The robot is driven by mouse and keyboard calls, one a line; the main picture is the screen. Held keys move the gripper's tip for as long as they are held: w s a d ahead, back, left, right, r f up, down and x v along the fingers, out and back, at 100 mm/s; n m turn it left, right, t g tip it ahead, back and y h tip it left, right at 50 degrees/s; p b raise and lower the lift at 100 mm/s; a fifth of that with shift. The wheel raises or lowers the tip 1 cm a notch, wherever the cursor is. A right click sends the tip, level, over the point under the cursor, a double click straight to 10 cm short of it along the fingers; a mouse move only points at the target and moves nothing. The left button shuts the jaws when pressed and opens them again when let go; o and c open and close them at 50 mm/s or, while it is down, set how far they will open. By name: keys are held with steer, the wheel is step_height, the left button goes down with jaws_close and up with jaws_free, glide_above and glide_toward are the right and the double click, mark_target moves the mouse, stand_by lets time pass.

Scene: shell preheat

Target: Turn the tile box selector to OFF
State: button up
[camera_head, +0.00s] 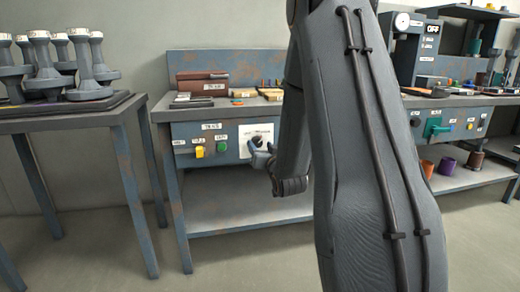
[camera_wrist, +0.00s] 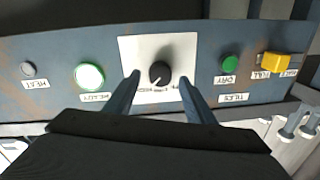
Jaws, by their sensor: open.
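The tile box selector is a black round knob (camera_wrist: 159,72) on a white plate (camera_wrist: 128,50), on the blue-grey front panel of a bench. In the wrist view its pale pointer mark points down and slightly left. The small labels below it are upside down and too blurred to read. The white plate also shows in the head view (camera_head: 246,131). My gripper (camera_wrist: 160,78) is open, one finger on each side of the knob in the wrist view. I cannot tell whether the fingers touch it. In the head view my gripper (camera_head: 260,153) is at the plate, partly covering it.
A lit green button (camera_wrist: 89,76) is left of the plate in the wrist view. A darker green button (camera_wrist: 229,63) and a yellow switch (camera_wrist: 276,62) are right of it. Boxes and small items lie on the bench top (camera_head: 170,115). A side table (camera_head: 60,122) with grey stands is left.

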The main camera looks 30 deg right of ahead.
steer(key=shift+w+d, duration=0.15)
steer(key=shift+w, duration=0.5)
steer(key=c, duration=1.1)
